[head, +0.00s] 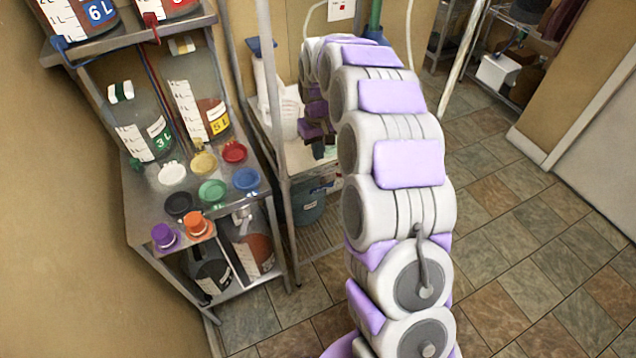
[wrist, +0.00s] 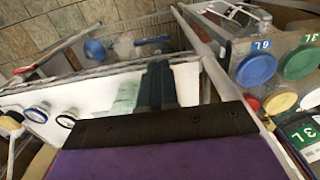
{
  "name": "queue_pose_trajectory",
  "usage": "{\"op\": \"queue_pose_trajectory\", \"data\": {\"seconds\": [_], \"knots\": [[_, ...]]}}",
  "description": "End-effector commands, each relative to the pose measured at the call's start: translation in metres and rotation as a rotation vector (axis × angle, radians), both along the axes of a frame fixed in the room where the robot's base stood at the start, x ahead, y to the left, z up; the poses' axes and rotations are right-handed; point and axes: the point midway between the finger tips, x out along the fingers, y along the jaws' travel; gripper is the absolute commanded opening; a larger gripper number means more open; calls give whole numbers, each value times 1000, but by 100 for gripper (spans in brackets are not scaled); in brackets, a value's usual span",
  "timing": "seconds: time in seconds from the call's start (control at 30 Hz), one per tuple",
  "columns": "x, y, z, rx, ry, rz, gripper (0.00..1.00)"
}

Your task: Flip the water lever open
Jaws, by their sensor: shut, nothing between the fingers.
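My gripper (wrist: 160,72) shows in the wrist view as two dark fingers pressed together over a pale basin (wrist: 100,92). In the head view my gripper (head: 318,148) is small and dark at the far end of my arm, low over the sink area and partly hidden by the arm. I cannot make out the water lever for certain. A blue-rimmed round fitting (wrist: 37,113) and a dark-rimmed one (wrist: 66,121) sit at the left in the wrist view, apart from the fingers; I cannot tell whether either belongs to the lever.
A metal rack (head: 135,205) stands left, with jugs and several coloured lids on it. A metal post (head: 268,90) rises between rack and sink. A blue bucket (head: 308,208) sits below the sink. The tiled floor (head: 530,240) at right is clear.

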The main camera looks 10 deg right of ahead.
Motion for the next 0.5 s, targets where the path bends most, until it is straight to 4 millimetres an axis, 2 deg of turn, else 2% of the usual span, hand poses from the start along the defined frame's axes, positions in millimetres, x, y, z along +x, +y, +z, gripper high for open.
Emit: {"op": "queue_pose_trajectory", "data": {"seconds": [0.1, 0.2, 0.5], "knots": [[12, -2, -13, -5, -3, 1, 0], [16, -2, -18, -8, -6, 2, 0], [18, -3, -19, -9, -8, 2, 0]]}}
